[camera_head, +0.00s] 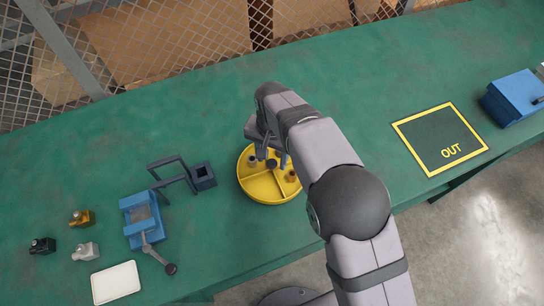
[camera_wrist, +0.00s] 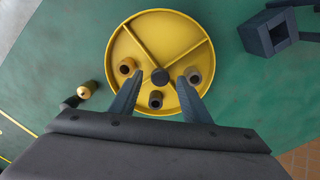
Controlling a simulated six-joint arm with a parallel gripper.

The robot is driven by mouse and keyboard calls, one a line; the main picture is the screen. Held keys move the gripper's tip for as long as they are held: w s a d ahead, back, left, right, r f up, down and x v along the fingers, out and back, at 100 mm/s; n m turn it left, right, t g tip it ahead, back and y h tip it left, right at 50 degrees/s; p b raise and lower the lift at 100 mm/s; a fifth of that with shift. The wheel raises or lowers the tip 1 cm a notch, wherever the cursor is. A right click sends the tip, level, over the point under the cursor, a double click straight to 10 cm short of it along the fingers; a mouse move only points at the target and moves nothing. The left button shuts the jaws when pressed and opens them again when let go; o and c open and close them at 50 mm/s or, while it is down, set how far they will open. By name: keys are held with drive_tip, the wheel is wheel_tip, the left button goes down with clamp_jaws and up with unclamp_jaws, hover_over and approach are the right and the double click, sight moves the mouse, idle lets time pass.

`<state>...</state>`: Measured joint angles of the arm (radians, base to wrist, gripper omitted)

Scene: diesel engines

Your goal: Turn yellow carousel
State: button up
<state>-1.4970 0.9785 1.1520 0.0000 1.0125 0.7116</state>
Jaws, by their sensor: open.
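The yellow carousel (camera_head: 268,190) is a round, shallow tray on the green table, divided into compartments. In the wrist view the carousel (camera_wrist: 150,35) shows a dark centre knob (camera_wrist: 160,77). A brass-coloured ring part (camera_wrist: 127,67), a dark-bored part (camera_wrist: 156,99) and a brownish part (camera_wrist: 193,75) sit in separate compartments. My gripper (camera_wrist: 158,90) is open over the carousel, its two fingers spread either side of the dark-bored part and pointing toward the knob. I cannot tell whether the fingers touch anything. In the head view my gripper (camera_head: 270,155) partly hides the carousel.
A small brass piece (camera_wrist: 87,90) lies beside the carousel. A dark square socket block (camera_head: 203,176) and a blue fixture with a lever (camera_head: 142,220) stand left. Small parts (camera_head: 85,217) and a white plate (camera_head: 116,282) lie further left. The OUT square (camera_head: 440,138) is clear, right.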

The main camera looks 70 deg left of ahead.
drive_tip(key=shift+f, duration=0.65)
clamp_jaws()
